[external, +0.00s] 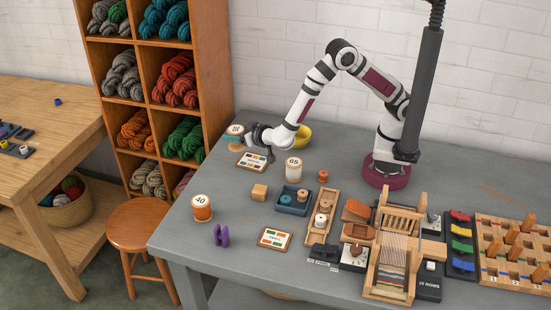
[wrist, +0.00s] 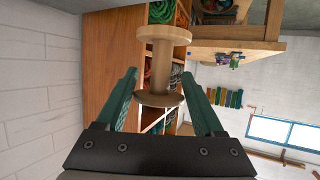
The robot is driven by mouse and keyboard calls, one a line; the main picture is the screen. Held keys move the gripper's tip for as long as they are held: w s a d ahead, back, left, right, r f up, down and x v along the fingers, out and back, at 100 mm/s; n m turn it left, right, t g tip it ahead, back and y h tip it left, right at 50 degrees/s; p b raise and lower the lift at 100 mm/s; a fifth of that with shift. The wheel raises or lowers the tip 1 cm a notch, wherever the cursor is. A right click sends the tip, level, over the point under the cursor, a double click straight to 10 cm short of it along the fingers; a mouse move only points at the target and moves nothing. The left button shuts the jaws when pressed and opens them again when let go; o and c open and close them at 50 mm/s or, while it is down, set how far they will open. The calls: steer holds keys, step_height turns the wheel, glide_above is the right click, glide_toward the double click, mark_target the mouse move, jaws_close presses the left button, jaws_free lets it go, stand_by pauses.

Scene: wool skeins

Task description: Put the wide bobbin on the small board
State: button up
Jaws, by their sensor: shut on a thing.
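In the wrist view, a pale wooden bobbin (wrist: 160,66) with wide round flanges at both ends sits between the two green fingers of my gripper (wrist: 160,84). The fingers are shut on it near its lower flange. Two small boards with coloured patches lie on the table: one (external: 252,162) just below my gripper, another (external: 276,239) near the front edge. I cannot tell which is the small board.
The shelf (external: 219,100) rises behind the left edge.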

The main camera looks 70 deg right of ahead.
steer(key=s+a+n+t+y, duration=0.1)
steer(key=s+a+n+y, duration=0.7)
steer(key=s+a, duration=0.7)
steer(key=shift+y, duration=0.4)
steer(key=s+a+f, duration=0.2)
steer(key=a, duration=0.1)
steer(key=s+a+f, duration=0.2)
steer(key=a, duration=0.1)
steer(key=s+a+f, duration=0.1)
steer(key=a+f, duration=0.1)
steer(key=a, duration=0.1)
steer(key=shift+s+a+f, duration=0.1)
steer(key=shift+s+a, duration=0.3)
glide_above(275, 238)
step_height(275, 238, down, 4)
steer(key=shift+f, duration=0.1)
steer(key=shift+f, duration=0.15)
steer(key=o, duration=1.3)
steer(key=shift+o, duration=0.2)
